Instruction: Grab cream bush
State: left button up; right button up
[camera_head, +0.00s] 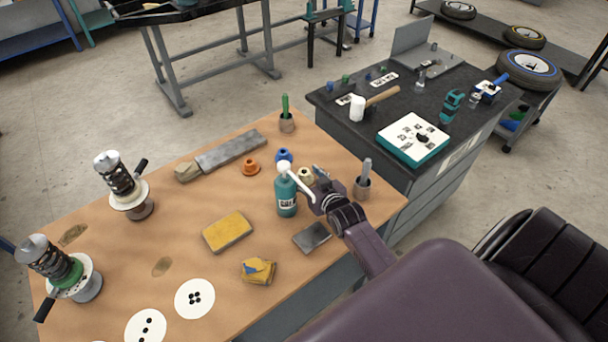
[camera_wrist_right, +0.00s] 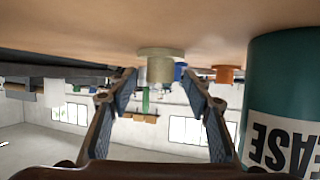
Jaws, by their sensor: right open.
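The cream bush (camera_head: 305,174) stands on the wooden table, just right of the white-topped teal grease bottle (camera_head: 286,194). My right gripper (camera_head: 316,184) is low over the table beside it, with its fingers pointing at the bush. In the right wrist view, which is upside down, the cream bush (camera_wrist_right: 159,66) lies ahead, between the two open fingers (camera_wrist_right: 162,88) and apart from them. In the head view the gripper hides part of the bush. My left gripper is not in view.
The grease bottle (camera_wrist_right: 285,95) stands close beside my right gripper. A blue bush (camera_head: 284,155) and an orange bush (camera_head: 250,168) stand behind. A cup with a grey handle (camera_head: 363,182) is to the right. A dark flat block (camera_head: 312,237) lies in front.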

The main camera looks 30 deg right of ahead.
jog(key=shift+x, duration=1)
jog(key=shift+c, duration=0.4)
jog(key=c, duration=1.1)
